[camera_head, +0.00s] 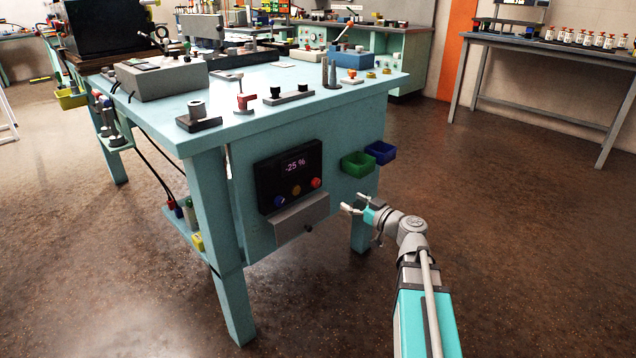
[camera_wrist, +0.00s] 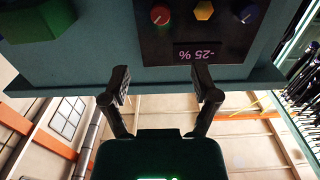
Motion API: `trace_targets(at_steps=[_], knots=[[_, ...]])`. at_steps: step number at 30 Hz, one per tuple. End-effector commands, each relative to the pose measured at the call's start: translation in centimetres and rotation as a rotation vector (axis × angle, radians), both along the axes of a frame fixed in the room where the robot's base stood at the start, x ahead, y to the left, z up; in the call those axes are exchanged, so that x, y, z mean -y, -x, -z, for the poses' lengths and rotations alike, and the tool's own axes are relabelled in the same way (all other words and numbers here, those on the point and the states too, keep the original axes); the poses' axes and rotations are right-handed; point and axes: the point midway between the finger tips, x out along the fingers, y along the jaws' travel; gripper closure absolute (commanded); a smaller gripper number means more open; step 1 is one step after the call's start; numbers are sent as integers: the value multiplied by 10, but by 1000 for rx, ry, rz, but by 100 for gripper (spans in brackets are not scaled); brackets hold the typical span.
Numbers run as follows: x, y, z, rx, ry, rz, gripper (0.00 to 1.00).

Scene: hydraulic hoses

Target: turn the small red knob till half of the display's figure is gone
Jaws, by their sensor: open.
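A black control box (camera_head: 268,178) is mounted on the end panel of the teal workbench. Its display (camera_head: 295,165) reads "-25 %". Below the display are a blue knob, a yellow knob and the small red knob (camera_head: 316,183), which is at the right. In the wrist view the box is upside down, with the red knob (camera_wrist: 160,15) at the left and the display (camera_wrist: 198,54) under it. My gripper (camera_head: 353,202) is to the right of the box, apart from it. In the wrist view my gripper (camera_wrist: 162,84) has its fingers spread, with nothing between them.
A grey block (camera_head: 301,219) sits under the control box. A green bin (camera_head: 357,165) and a blue bin (camera_head: 381,152) hang on the panel to the right, close above my gripper. The bench top (camera_head: 228,100) holds several fittings. The floor (camera_head: 520,200) to the right is clear.

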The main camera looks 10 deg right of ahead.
Motion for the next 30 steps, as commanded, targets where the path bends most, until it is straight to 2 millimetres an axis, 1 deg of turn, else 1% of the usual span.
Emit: trace_targets(at_steps=[8,14,20,30], knots=[[-2,-3,0,-1,0,-2,21],[-8,-14,0,-1,0,-4,21],[-20,-36,0,-2,0,-5,21],[-46,-81,0,-2,0,-5,21]])
